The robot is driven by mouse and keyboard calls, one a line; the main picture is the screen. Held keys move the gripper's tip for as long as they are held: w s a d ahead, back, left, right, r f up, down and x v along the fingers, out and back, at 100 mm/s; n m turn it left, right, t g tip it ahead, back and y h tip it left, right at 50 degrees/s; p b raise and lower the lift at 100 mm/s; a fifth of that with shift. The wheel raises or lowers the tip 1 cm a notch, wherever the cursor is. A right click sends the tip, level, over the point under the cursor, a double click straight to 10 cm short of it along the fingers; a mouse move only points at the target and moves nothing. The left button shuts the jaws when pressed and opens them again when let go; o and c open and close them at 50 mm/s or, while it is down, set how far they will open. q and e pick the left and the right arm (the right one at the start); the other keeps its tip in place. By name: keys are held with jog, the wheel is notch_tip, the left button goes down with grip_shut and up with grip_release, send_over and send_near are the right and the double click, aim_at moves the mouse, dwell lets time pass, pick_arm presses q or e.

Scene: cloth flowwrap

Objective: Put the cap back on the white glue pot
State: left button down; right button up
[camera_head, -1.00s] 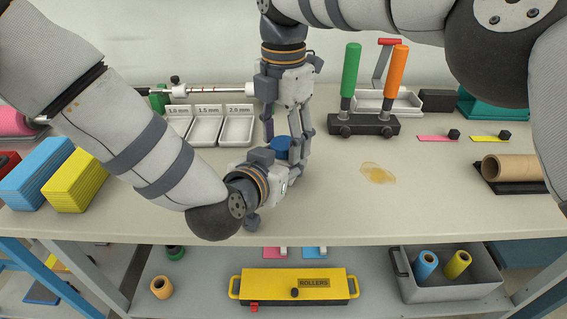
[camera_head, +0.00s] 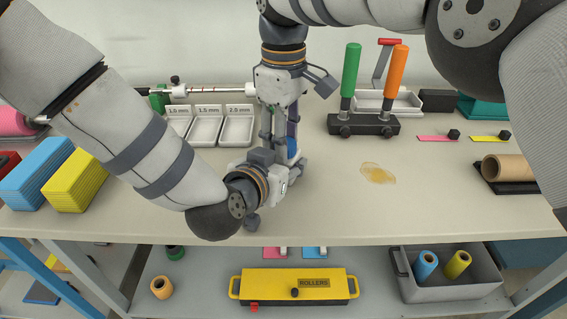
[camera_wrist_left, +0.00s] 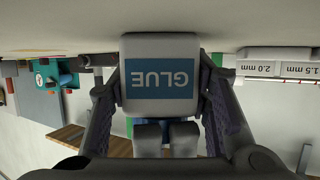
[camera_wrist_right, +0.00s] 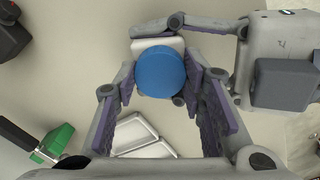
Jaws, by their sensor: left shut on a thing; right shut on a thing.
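The white glue pot (camera_wrist_left: 160,45) stands on the table with its blue GLUE label facing the left wrist camera, where it appears upside down. My left gripper (camera_wrist_left: 162,80) is shut on the pot's sides. The round blue cap (camera_wrist_right: 160,71) is at the pot's top, and the pot's white shoulder shows behind it in the right wrist view. My right gripper (camera_wrist_right: 161,78) is shut on the cap from above. In the head view the cap (camera_head: 291,147) is partly behind the right fingers. The joint between cap and pot is hidden, so I cannot tell if it is seated.
Parts trays (camera_head: 206,130) stand close behind and left. A dark stand with green and orange handles (camera_head: 363,125) is to the right. An amber glue puddle (camera_head: 378,173) lies on the table. Blue (camera_head: 38,173) and yellow (camera_head: 78,180) stacks stand left. The right-centre table is mostly clear.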

jog(key=shift+m, duration=0.3)
jog(key=o, duration=1.3)
jog(key=shift+c, duration=0.2)
jog(key=shift+r, duration=2.3)
jog(key=shift+c, duration=0.3)
